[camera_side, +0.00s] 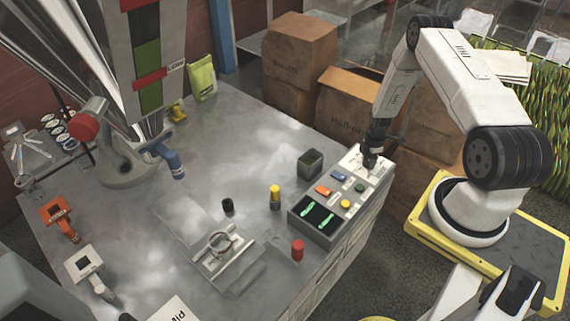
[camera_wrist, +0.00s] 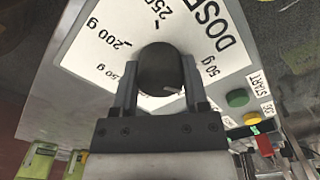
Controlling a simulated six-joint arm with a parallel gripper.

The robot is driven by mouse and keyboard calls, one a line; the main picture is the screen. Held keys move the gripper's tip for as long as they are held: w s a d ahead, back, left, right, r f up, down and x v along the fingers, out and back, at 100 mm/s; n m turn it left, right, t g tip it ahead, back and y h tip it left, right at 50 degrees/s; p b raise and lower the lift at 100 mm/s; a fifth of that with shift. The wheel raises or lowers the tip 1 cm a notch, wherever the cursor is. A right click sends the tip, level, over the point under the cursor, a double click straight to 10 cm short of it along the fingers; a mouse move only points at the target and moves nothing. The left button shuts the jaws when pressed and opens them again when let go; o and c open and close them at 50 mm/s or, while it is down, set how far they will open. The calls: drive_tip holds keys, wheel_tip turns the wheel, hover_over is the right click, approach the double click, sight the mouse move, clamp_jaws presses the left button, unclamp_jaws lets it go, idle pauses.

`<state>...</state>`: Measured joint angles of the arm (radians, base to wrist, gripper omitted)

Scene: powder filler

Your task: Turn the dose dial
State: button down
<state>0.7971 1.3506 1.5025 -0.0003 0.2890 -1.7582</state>
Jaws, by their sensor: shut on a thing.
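The dose dial is a dark round knob (camera_wrist: 161,70) with a light pointer mark, on a white panel (camera_wrist: 85,42) printed with DOSE and gram marks such as 50 g, 200 g and 250. In the wrist view my gripper (camera_wrist: 160,88) has one finger on each side of the knob and is shut on it. In the side view my gripper (camera_side: 371,160) points down onto the white panel at the far end of the control box (camera_side: 322,232). There the knob is hidden by the gripper. Which mark the pointer meets is hard to tell.
Beside the panel are a green button (camera_side: 359,188), a yellow button (camera_side: 345,204), and blue and orange parts. A dark open bin (camera_side: 310,163) stands left of the panel. Cardboard boxes (camera_side: 300,50) stand behind. The middle of the grey table (camera_side: 215,150) is largely clear.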

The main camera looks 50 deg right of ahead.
drive_tip(key=shift+n, duration=0.9)
drive_tip(key=shift+c, duration=0.5)
unclamp_jaws()
drive_tip(key=shift+r, duration=0.2)
drive_tip(key=shift+r, duration=3.75)
